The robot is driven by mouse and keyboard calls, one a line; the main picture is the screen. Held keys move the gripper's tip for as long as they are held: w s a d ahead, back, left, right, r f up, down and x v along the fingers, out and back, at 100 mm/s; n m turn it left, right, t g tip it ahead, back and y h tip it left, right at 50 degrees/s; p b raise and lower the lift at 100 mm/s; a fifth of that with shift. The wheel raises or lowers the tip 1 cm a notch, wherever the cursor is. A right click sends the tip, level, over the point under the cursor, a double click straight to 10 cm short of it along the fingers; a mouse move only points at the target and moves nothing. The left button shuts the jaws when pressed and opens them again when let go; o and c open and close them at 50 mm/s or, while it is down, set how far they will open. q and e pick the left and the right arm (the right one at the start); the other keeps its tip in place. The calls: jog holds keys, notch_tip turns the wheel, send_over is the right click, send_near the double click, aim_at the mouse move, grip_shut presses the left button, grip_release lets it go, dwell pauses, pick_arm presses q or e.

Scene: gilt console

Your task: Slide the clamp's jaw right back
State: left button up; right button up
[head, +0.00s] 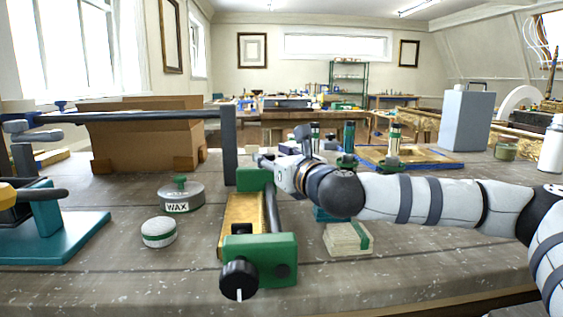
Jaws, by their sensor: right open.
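A bar clamp with a long dark bar (140,116) spans the left half of the head view, in front of a cardboard box. A dark upright jaw (229,146) hangs at the bar's right end. At the left end are grey handle parts (18,127) and another dark upright. My right gripper (262,159) reaches in from the right, open, its tips pointing left, just right of the upright jaw. A gap seems to lie between them, but contact is hard to judge. The fingers are small and partly hidden by the wrist. My left gripper is not in view.
A green vise (264,260) with a brass bed and black knob stands below my right gripper. A wax tin (181,195), a round white-green pot (158,232), a teal-based tool (55,235) and a pad stack (348,239) lie around it. The cardboard box (140,140) stands behind the bar.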

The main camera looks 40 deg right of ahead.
jog(key=s, duration=0.3)
jog(key=s+a, duration=0.1)
jog(key=s, duration=0.5)
jog(key=shift+s+a, duration=0.2)
jog(key=shift+s, duration=0.05)
